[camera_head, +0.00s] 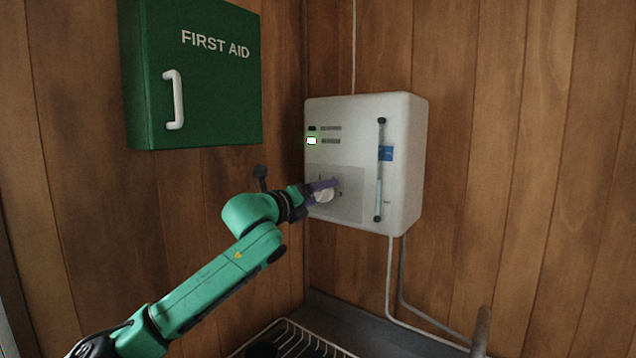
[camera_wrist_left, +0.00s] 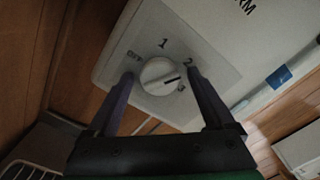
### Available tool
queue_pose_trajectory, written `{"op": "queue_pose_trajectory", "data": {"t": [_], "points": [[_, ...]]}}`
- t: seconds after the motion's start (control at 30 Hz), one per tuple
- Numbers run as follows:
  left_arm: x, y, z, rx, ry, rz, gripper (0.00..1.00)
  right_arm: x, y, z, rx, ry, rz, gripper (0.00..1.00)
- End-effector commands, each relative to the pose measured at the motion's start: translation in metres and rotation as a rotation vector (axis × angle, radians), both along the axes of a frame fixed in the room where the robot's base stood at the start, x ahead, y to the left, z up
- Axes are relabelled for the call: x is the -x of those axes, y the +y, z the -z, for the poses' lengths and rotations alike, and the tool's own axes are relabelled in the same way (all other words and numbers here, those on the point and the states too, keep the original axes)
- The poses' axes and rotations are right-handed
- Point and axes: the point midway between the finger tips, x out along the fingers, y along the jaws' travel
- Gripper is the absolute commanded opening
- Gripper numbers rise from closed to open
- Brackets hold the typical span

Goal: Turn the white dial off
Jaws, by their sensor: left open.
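The white dial (camera_head: 324,196) is on the grey panel on the front of a white wall unit (camera_head: 407,160). In the left wrist view the round dial (camera_wrist_left: 158,77) shows clearly, with OFF, 1, 2 and a partly hidden mark around it. Its dark pointer line points right in that view, below the 2 and away from OFF. My left gripper (camera_head: 322,185) is at the panel and partly covers the dial. In the wrist view my left gripper (camera_wrist_left: 160,76) is open, one finger on each side of the dial, with gaps visible. My right gripper is out of view.
A green first aid cabinet (camera_head: 195,85) with a white handle hangs on the left wall, above my left arm. A wire rack (camera_head: 290,338) is at the bottom.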

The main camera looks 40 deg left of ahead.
Motion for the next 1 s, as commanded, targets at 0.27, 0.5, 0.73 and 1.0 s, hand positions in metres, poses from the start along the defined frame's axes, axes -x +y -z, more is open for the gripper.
{"op": "queue_pose_trajectory", "data": {"t": [0.27, 0.5, 0.73, 1.0], "points": [[-0.0006, 0.0001, 0.0013, 0.000, 0.000, 0.000, 0.68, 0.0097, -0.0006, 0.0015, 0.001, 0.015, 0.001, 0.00], [-0.0006, 0.0002, 0.0018, 0.001, 0.001, 0.000, 0.05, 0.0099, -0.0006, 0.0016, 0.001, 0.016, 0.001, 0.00], [-0.0007, 0.0003, 0.0023, 0.026, 0.000, 0.000, 0.05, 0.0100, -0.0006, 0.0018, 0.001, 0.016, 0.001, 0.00], [-0.0009, 0.0003, 0.0033, 0.156, -0.013, 0.000, 0.05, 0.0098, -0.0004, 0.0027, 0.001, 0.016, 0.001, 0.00]]}}
